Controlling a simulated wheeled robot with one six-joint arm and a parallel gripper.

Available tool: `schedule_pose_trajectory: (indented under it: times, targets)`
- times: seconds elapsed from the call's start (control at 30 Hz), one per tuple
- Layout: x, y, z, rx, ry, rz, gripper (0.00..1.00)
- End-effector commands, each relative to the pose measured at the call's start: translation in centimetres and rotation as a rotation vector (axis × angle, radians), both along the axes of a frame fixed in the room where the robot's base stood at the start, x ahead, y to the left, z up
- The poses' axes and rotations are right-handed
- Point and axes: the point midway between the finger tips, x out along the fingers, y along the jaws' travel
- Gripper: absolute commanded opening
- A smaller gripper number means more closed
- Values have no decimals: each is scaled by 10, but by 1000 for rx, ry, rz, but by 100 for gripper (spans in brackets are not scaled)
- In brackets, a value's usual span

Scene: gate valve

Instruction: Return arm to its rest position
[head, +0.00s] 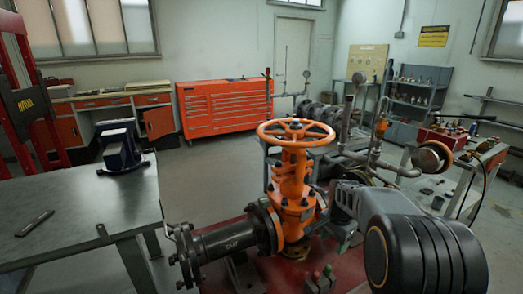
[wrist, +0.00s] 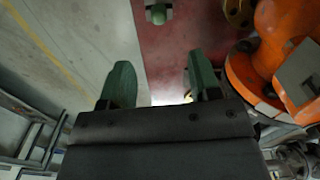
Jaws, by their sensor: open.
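The orange gate valve (head: 295,185) stands upright at the centre of the head view, with its orange handwheel (head: 296,132) on top. Part of the orange valve body (wrist: 270,50) also shows at the right of the wrist view. My gripper (wrist: 161,82) shows two green fingers spread apart, with nothing between them. The fingers point over the red base, beside the valve body, and the left finger lies over grey floor. In the head view my arm reaches in from the right, low beside the valve. The fingers are hard to make out there.
A dark flanged pipe (head: 230,242) runs left from the valve. A metal table (head: 80,215) with a blue vise (head: 120,148) stands at left. Small buttons (head: 319,276) are in front of the valve. Pipework (head: 375,160) lies behind my arm. A red tool cabinet (head: 225,108) is at the back.

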Motion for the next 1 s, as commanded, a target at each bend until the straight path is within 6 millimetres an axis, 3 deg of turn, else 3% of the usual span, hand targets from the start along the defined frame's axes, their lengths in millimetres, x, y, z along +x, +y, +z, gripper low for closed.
schedule_pose_trajectory:
  times: [0.1, 0.17, 0.4, 0.6, 0.8, 1.0]
  targets:
    - [-17, 4, -15, 8, 28, 176, 57]
    - [-32, 11, -9, 8, 24, 297, 57]
    - [-103, 51, 51, -37, -60, 765, 57]
    - [-155, 78, 94, -100, -154, 991, 57]
    - [-177, 92, 125, -142, -234, 1041, 57]
    - [-179, 97, 144, -166, -282, 1060, 57]
